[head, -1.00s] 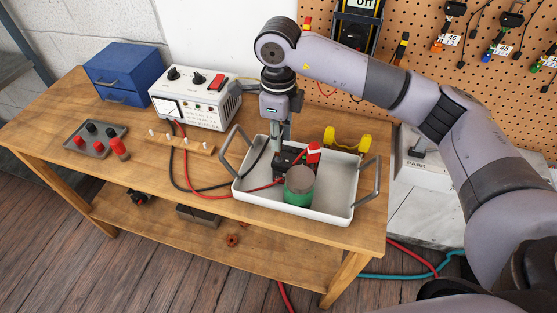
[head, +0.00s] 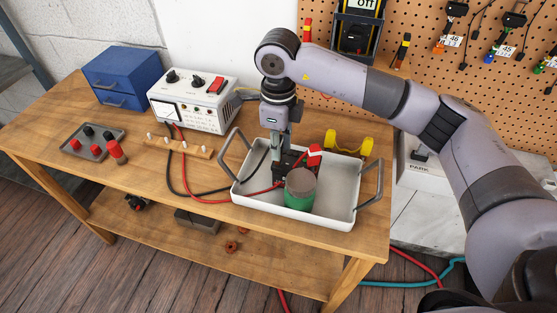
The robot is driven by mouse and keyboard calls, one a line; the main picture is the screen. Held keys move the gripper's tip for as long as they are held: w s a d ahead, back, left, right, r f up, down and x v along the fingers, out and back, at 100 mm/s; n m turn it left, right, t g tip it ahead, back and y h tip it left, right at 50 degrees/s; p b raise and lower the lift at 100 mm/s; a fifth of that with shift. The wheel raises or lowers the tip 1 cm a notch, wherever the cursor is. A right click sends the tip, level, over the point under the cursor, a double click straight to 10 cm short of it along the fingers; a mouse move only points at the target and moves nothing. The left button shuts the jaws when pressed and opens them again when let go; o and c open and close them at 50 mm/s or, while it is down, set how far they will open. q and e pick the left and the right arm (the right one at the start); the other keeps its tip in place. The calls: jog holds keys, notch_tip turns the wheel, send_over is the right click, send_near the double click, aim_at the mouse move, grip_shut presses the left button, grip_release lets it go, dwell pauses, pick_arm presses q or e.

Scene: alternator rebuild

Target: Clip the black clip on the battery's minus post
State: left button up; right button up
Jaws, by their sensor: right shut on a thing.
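The black battery (head: 281,174) stands in the white tray, partly hidden behind a green can and my gripper. My right gripper (head: 276,157) points down at the battery's left end, shut on the black clip. The clip itself is mostly hidden by the fingers; its black cable (head: 224,187) runs up to them from the left. The minus post is hidden, so I cannot tell whether the clip touches it. A red clip (head: 315,151) sits at the battery's right end, with its red cable (head: 222,200) running left. My left gripper is out of view.
The white tray (head: 338,189) has raised grey handles at both ends. A green can (head: 300,190) stands in front of the battery, a yellow holder (head: 349,144) behind the tray. A charger (head: 193,103), a blue drawer box (head: 122,77) and a small parts tray (head: 93,142) stand left.

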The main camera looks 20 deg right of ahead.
jog(key=o, duration=0.9)
jog(key=shift+r, duration=0.1)
notch_tip(320, 180, up, 8)
jog(key=p, duration=0.4)
jog(key=shift+r, duration=0.2)
